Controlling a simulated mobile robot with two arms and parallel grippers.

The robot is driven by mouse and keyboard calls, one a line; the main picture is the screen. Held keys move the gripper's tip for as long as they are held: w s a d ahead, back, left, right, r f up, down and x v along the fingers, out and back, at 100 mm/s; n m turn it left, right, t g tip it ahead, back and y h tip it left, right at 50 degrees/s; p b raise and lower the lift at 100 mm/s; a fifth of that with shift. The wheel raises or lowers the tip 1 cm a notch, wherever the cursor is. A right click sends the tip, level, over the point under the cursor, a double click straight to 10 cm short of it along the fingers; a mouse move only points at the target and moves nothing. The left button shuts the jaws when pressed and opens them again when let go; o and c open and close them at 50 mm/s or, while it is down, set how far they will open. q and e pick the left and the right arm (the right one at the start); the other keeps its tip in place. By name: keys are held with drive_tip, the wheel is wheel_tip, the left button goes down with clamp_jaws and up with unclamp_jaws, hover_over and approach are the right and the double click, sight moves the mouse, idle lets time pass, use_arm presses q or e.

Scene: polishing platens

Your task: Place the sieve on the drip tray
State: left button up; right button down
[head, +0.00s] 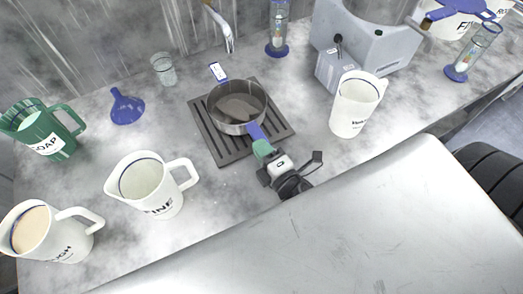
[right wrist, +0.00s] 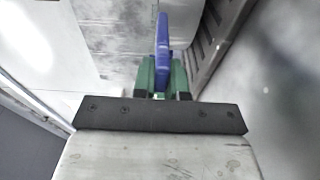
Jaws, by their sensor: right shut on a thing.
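The sieve (head: 238,122), a round metal pan with a blue handle, is over the middle of the dark slatted drip tray (head: 221,150). I cannot tell whether its base touches the slats. My right gripper (head: 262,147) is shut on the blue handle, at the near side of the tray. In the right wrist view, the green fingers of my right gripper (right wrist: 162,72) close around the blue handle (right wrist: 162,38), with the sieve's grey metal wall beyond. The slatted tray (right wrist: 208,45) shows at the right there. My left gripper is not in view.
A white jug (head: 352,105) and a grey machine (head: 365,45) stand right of the tray. A tap (head: 227,35) reaches in behind. Left are a glass beaker (head: 164,70), blue funnel (head: 126,107), green jug (head: 45,133) and white jugs (head: 145,188). A blue-based cylinder (head: 278,30) stands behind.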

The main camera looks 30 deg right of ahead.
drive_tip(key=shift+w+a+f, duration=0.1)
drive_tip(key=shift+f, duration=0.3)
drive_tip(key=shift+f, duration=0.1)
drive_tip(key=c, duration=1.2)
unclamp_jaws()
drive_tip(key=shift+o, duration=0.2)
